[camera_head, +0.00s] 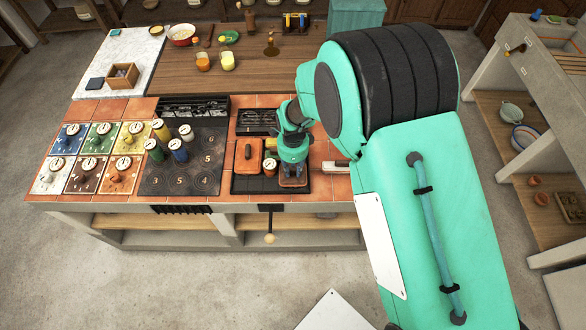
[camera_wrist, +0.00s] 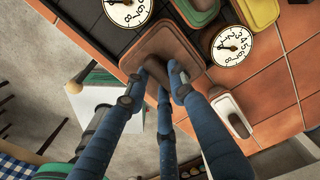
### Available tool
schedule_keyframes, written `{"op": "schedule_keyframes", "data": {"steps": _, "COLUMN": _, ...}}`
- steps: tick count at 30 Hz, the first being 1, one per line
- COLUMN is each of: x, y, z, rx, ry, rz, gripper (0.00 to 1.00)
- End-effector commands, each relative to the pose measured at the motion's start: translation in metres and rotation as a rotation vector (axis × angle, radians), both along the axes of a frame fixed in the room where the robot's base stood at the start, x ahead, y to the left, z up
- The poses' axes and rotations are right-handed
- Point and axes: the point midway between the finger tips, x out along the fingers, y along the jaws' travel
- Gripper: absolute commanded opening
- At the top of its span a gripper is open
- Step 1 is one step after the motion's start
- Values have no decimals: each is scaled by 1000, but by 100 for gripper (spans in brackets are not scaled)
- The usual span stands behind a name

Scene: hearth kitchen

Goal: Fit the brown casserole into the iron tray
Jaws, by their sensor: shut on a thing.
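The brown casserole (camera_wrist: 150,48) is a rounded rectangular dish with a raised handle on top. My gripper (camera_wrist: 165,78) is shut on that handle, its blue fingers on either side. In the head view, my gripper (camera_head: 292,170) is over the front right of the black iron tray (camera_head: 250,186), and the casserole (camera_head: 293,183) shows just below it. In the wrist view, the dark tray (camera_wrist: 115,48) is beside and under the casserole's edge. I cannot tell whether the casserole is seated or slightly raised. An orange casserole (camera_head: 248,153) occupies the tray's back left.
An orange canister with a dial top (camera_head: 270,166) is close left of my gripper. Green (camera_wrist: 195,14) and yellow (camera_wrist: 255,14) dishes and a dial-topped thing (camera_wrist: 232,46) lie near the casserole. A white-handled thing (camera_head: 340,166) is to the right. Several canisters stand on the stove (camera_head: 180,185).

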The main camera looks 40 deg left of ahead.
Motion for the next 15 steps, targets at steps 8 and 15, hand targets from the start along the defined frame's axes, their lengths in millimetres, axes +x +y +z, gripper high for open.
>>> {"op": "schedule_keyframes", "data": {"steps": 8, "x": 0, "y": 1, "z": 0, "rx": 1, "ry": -1, "rz": 0, "gripper": 0}}
{"op": "schedule_keyframes", "data": {"steps": 15, "x": 0, "y": 0, "z": -2, "rx": 0, "ry": 0, "rz": 0, "gripper": 42}}
